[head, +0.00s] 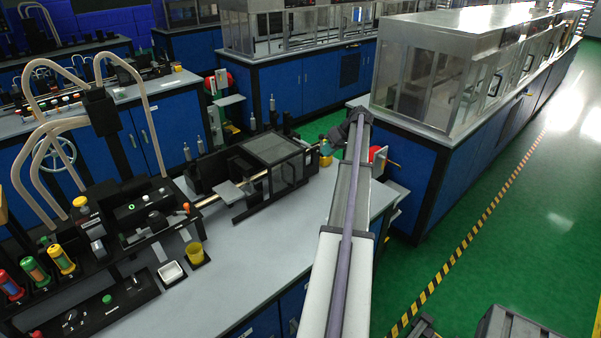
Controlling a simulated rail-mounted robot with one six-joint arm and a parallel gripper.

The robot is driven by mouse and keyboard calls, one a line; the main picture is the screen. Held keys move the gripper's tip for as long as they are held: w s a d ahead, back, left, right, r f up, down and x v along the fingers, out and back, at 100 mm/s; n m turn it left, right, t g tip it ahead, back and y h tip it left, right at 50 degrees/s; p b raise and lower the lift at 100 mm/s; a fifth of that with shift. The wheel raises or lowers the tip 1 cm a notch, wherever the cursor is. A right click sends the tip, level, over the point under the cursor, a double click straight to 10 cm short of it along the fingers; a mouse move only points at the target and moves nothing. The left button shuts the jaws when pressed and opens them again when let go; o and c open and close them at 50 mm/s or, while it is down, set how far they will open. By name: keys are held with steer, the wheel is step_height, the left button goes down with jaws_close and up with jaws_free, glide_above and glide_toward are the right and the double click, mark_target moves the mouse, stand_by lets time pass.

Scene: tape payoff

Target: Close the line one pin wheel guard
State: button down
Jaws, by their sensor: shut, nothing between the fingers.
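A dark-framed box-shaped guard with clear panes (275,160) stands on the near bench, left of my arm. It looks like the pin wheel guard, but no label on it can be read. Its top pane lies flat and its front pane stands upright; I cannot tell whether it is fully closed. No pin wheel can be made out inside. My arm reaches from the bottom middle up past the guard's right side, with its dark far end bent beyond the bench. My gripper's fingers do not show.
The near grey bench (265,250) has free room in front of the guard. A black station with hoses (100,110) and a yellow cup (194,253) stand at left. A red wheel (376,154) is right of my arm. A clear-sided enclosure (440,85) stands behind right.

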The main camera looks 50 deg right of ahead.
steer(key=w+a+f+b, duration=0.6)
steer(key=f+b, duration=0.2)
steer(key=shift+w+a, duration=0.35)
steer(key=shift+a, duration=0.1)
